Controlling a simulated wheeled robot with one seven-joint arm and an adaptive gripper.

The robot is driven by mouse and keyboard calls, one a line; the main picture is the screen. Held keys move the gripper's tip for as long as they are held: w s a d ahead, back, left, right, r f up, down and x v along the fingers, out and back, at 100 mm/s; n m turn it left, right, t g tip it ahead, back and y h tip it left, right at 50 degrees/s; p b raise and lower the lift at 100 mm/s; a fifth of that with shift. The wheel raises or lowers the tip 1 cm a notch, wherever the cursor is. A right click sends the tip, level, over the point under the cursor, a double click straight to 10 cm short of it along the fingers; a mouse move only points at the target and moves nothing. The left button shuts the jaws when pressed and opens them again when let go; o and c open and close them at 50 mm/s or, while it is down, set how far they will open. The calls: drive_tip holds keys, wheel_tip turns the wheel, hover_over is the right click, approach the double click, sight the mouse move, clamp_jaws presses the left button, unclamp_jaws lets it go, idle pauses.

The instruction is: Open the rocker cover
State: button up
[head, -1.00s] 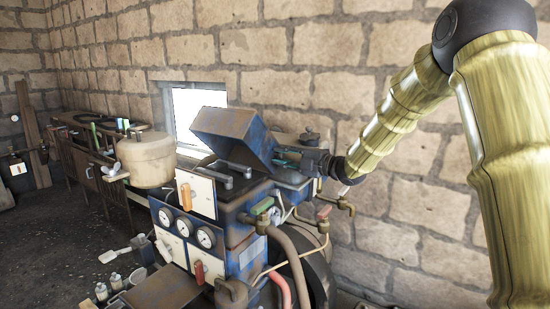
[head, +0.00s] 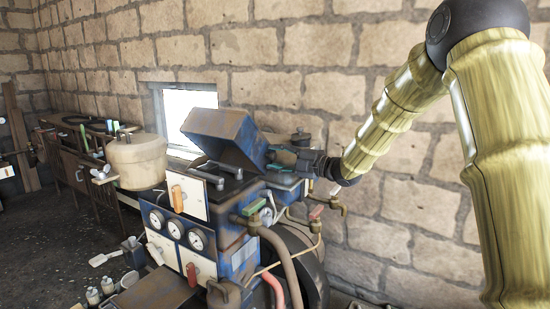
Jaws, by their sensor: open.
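The rocker cover (head: 217,133) is a worn blue box-shaped lid on top of the blue engine (head: 232,226). It stands tilted up steeply, with dark parts of the engine top showing below it. My gripper (head: 275,158) is at the right side of the cover, close to its lower right edge. Its fingers are small and partly hidden against the cover and engine, and I cannot tell if they touch the cover.
A beige pot-like tank (head: 137,161) stands left of the engine. Pipes and valves with coloured handles (head: 254,207) crowd its right front. A stone wall (head: 330,75) and bright window (head: 186,110) are behind. A workbench (head: 75,150) stands at the back left.

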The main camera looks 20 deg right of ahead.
drive_tip(key=v, duration=1)
drive_tip(key=shift+s+d, duration=0.2)
drive_tip(key=shift+d, duration=0.05)
